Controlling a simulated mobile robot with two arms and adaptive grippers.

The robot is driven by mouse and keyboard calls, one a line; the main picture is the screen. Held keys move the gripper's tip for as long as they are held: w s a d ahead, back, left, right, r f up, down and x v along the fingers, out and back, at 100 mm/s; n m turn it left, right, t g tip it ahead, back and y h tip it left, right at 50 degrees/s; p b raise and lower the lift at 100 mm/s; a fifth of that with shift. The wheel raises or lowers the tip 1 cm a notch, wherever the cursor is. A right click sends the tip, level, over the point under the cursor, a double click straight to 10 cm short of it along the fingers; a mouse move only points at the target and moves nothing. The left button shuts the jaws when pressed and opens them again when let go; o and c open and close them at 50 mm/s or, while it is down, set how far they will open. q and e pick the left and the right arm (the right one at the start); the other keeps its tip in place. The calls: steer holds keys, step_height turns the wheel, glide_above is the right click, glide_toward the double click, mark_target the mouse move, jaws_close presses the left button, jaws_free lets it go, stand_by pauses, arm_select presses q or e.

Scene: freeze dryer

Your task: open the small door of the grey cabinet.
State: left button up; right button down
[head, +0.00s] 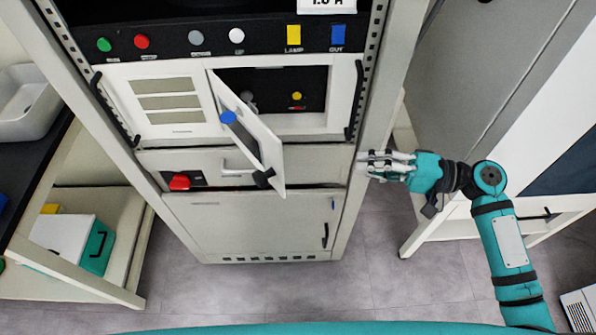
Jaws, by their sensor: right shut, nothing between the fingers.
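The grey cabinet (250,228) stands in the middle of the head view. Its small door (249,138) is a white panel that stands swung outward, hinged at its left edge. It carries a blue knob (228,117) and a black handle (263,178) near its lower free corner. Behind it a dark recess (283,84) with a small yellow knob shows, partly hidden by the door. My right gripper (362,163) is shut and empty at the cabinet's right edge, to the right of the door and apart from it. My left gripper is out of view.
Above the recess runs a black panel with coloured buttons (141,41). A red switch (180,182) sits below left. A side shelf with a white and teal box (75,243) stands at left. A white-legged table (446,226) stands at right. Floor in front is clear.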

step_height(320, 180, up, 4)
steer(key=s+n+g+y, duration=0.1)
steer(key=s, duration=0.1)
steer(key=s+a+p, duration=0.1)
steer(key=a+p, duration=0.3)
steer(key=a, duration=0.9)
steer(key=shift+a+f, duration=0.15)
